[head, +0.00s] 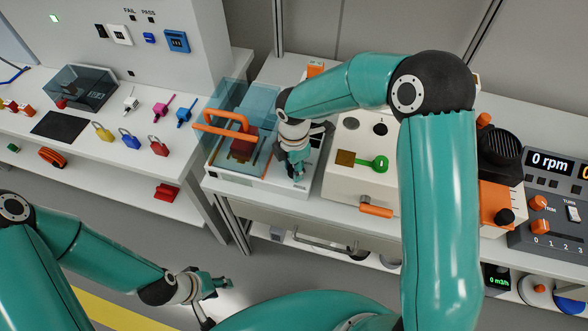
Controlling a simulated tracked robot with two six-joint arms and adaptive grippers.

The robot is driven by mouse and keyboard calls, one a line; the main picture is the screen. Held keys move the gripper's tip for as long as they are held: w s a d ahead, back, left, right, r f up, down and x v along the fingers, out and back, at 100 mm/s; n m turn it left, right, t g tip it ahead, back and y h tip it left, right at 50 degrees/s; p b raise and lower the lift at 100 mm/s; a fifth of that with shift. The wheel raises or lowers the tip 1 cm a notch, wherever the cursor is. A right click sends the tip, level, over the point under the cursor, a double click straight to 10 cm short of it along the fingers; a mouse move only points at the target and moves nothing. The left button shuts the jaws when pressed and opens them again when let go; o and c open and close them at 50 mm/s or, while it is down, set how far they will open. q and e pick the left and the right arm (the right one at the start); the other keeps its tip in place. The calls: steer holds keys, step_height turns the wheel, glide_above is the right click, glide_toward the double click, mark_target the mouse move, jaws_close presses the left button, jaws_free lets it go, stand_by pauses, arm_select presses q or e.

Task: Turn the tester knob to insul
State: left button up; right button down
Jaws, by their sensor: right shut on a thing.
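The tester (222,170) is a white box with a clear bluish lid and an orange handle (222,122), standing left of the middle. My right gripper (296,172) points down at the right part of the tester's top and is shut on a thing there. The knob is hidden under its fingers, so its setting cannot be read; its place suggests that this is what the fingers hold. My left gripper (218,297) is low over the floor, away from the benches, with its fingers apart and empty.
A cream box with a green key-like part (380,164) and an orange handle (376,207) stands right of the tester. A grey panel reading 0 rpm (548,163) is further right. The left bench holds coloured padlocks (130,138). The floor in front is clear.

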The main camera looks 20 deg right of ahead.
steer(key=m+b, duration=0.3)
steer(key=m, duration=0.1)
steer(key=shift+w+f+m, duration=0.1)
steer(key=shift+m, duration=0.2)
steer(key=m+b, duration=0.2)
steer(key=m, duration=0.3)
steer(key=shift+m+b, duration=0.3)
steer(key=shift+b, duration=0.05)
steer(key=m+b, duration=0.2)
steer(key=m, duration=0.3)
steer(key=m+b, duration=0.2)
steer(key=m, duration=0.4)
steer(key=shift+w+d, duration=0.1)
steer(key=shift+r, duration=0.2)
steer(key=c, duration=0.8)
jaws_free()
steer(key=shift+f, duration=0.1)
